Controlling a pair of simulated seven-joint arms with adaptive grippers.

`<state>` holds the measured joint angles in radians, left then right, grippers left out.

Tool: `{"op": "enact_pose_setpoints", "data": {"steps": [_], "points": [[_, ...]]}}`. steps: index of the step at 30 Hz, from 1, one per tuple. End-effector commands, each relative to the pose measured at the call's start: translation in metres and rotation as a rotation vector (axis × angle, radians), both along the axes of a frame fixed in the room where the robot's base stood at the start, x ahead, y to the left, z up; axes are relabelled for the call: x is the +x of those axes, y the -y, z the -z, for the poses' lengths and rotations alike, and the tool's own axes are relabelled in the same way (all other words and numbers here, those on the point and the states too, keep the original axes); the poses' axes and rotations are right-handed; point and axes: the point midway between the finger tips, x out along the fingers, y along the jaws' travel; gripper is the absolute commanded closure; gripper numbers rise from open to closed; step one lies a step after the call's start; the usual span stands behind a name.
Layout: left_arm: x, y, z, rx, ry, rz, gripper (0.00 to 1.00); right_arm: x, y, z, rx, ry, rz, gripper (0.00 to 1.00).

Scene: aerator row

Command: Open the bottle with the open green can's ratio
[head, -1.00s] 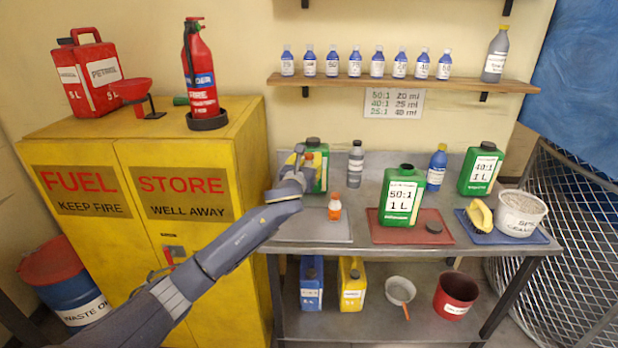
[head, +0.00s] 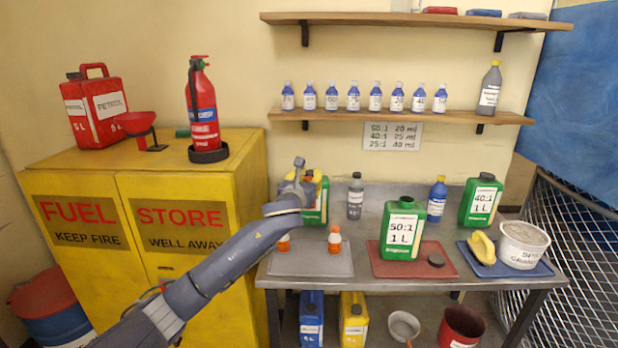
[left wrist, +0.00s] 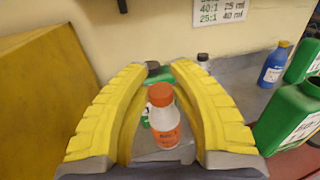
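The open green can (head: 399,238), labelled 50:1 1 L, stands upright on a red tray (head: 385,266), its dark cap (head: 436,260) lying beside it. Two small orange-capped bottles, a left one (head: 283,243) and a right one (head: 335,240), stand on a grey mat (head: 310,264). My left gripper (head: 304,180) is above the mat, in front of another green can (head: 322,204) that it partly hides. In the left wrist view its yellow fingers are spread, with an orange-capped bottle (left wrist: 162,118) showing between them and gaps either side. My right gripper is out of view.
A wall chart (head: 392,136) reads 50:1 20 ml, 40:1 25 ml, 25:1 40 ml. Several blue bottles (head: 353,97) line the shelf. A grey bottle (head: 355,197), a blue bottle (head: 437,199) and a 40:1 can (head: 481,201) stand at the bench's back.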

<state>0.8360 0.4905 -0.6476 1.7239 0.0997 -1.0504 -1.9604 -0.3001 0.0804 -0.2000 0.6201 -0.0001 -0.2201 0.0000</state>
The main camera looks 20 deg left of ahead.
Motion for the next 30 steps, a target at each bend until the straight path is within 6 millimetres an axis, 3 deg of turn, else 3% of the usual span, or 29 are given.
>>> {"op": "enact_pose_setpoints", "data": {"steps": [22, 26, 30], "points": [[0.000, -0.001, -0.001, -0.001, 0.001, -0.004, 1.00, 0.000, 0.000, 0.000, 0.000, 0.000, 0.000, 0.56], [-0.006, 0.002, -0.015, -0.002, 0.004, -0.004, 1.00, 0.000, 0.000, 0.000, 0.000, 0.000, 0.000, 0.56], [-0.023, 0.012, -0.043, -0.002, 0.006, 0.004, 1.00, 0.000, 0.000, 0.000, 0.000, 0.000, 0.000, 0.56]]}}
